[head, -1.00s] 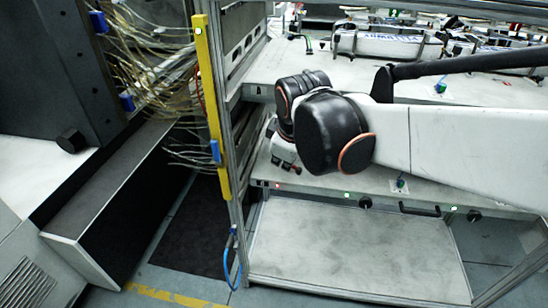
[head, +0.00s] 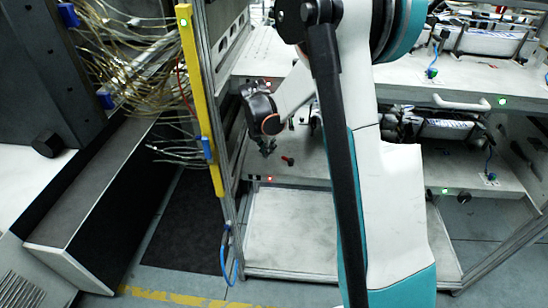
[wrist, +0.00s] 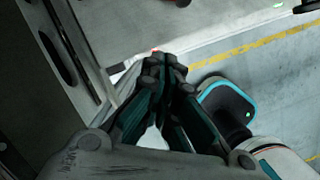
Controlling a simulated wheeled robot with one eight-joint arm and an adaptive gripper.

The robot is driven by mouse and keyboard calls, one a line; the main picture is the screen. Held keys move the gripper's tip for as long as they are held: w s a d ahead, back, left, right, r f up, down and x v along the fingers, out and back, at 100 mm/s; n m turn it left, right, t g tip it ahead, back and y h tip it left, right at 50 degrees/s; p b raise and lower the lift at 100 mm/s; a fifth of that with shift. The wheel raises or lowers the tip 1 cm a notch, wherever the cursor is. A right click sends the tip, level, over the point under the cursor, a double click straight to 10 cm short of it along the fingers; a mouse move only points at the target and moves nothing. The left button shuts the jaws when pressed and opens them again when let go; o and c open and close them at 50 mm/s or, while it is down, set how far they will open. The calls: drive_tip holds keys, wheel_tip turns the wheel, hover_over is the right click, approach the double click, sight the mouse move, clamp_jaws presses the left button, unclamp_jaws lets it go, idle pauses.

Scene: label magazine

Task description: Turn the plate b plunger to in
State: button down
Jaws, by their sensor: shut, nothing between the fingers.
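My gripper (head: 266,150) hangs at the left end of the lower shelf (head: 310,170) in the head view. In the wrist view my gripper (wrist: 168,62) has its fingers together, with nothing between them. A small red-and-dark knob-like part (head: 287,160) is just right of the gripper in the head view, apart from it; I cannot tell whether it is a plunger. A dark round knob (head: 464,197) is on the lower shelf's front edge at the right. No plate b label is readable, and my arm hides the middle of the shelves.
A yellow post (head: 200,100) and loose cables (head: 130,80) stand left of the rack. A red light (head: 270,179) is on the lower shelf's edge; a green light (head: 445,190) is farther right. A lower panel (head: 290,230) and free floor lie below.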

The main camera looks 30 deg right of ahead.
sight(281, 163)
drive_tip(key=shift+n, duration=0.4)
drive_tip(key=b+x, duration=0.4)
drive_tip(key=x, duration=0.8)
drive_tip(key=shift+w+d+f, duration=0.1)
drive_tip(key=shift+w, duration=0.05)
drive_tip(key=shift+w+d+r+b, duration=0.15)
drive_tip(key=shift+w+d, duration=0.15)
drive_tip(key=shift+d, duration=0.3)
drive_tip(key=shift+w+d+r+b, duration=0.15)
drive_tip(key=shift+w+d, duration=0.1)
drive_tip(key=shift+d, duration=0.35)
drive_tip(key=shift+w+d, duration=0.3)
drive_tip(key=shift+d, duration=0.25)
drive_tip(key=shift+w+d+m+g, duration=0.1)
drive_tip(key=shift+w+m+g, duration=0.35)
drive_tip(key=shift+m, duration=0.75)
drive_tip(key=shift+w+d+m+g, duration=0.25)
drive_tip(key=shift+w+m, duration=0.25)
drive_tip(key=shift+m, duration=0.7)
drive_tip(key=shift+w+d, duration=0.1)
drive_tip(key=shift+w, duration=0.05)
drive_tip(key=shift+w+d, duration=0.1)
drive_tip(key=shift+w, duration=0.05)
